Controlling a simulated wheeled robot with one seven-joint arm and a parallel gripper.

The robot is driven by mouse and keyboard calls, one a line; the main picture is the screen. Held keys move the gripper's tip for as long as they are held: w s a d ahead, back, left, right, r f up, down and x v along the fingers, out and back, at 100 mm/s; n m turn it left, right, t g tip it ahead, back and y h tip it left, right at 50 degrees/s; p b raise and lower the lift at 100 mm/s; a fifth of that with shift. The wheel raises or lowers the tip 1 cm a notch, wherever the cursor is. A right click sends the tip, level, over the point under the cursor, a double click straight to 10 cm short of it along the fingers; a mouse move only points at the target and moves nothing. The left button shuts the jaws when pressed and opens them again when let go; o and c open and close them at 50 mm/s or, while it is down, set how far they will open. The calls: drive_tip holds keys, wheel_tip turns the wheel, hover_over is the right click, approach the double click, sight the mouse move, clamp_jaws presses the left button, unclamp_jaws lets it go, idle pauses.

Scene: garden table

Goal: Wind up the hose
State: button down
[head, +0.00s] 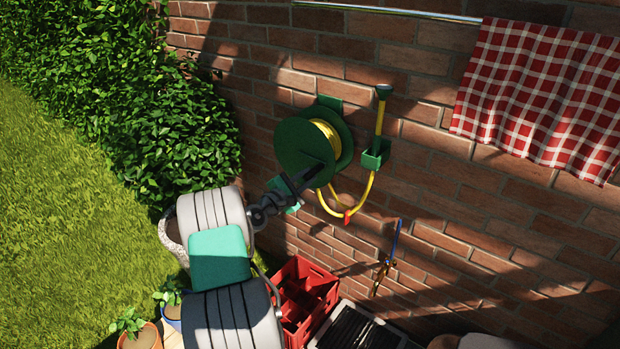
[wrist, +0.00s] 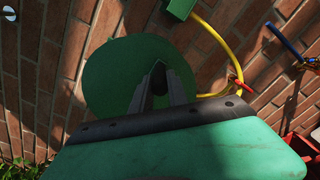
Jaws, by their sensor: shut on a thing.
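A green hose reel (head: 299,146) is mounted on the brick wall, with yellow hose (head: 327,133) wound on its drum. It also shows as a green disc in the wrist view (wrist: 108,85). A loop of yellow hose (head: 362,197) hangs below, with a red piece (head: 347,217) on it, and runs up to a nozzle (head: 383,91) in a green wall holder (head: 375,154). My gripper (head: 316,174) is at the lower right of the reel's front disc. In the wrist view my gripper (wrist: 160,78) is shut on a dark crank handle (wrist: 158,86), mostly hidden between the fingers.
A red crate (head: 318,290) stands below the reel. A blue-handled tool (head: 396,240) hangs on the wall at the right. A checked cloth (head: 545,95) hangs from a rail (head: 390,12). A hedge (head: 130,120) and potted plants (head: 140,333) are at the left.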

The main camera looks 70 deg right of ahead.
drive_tip(key=shift+r, duration=0.25)
drive_tip(key=c, duration=1.3)
unclamp_jaws()
drive_tip(key=shift+f, duration=0.15)
drive_tip(key=b+v, duration=0.1)
drive_tip(key=v, duration=0.5)
drive_tip(key=shift+w+a, duration=0.2)
drive_tip(key=shift+a, duration=0.15)
drive_tip(key=shift+w+a, duration=0.1)
drive_tip(key=shift+a, duration=0.35)
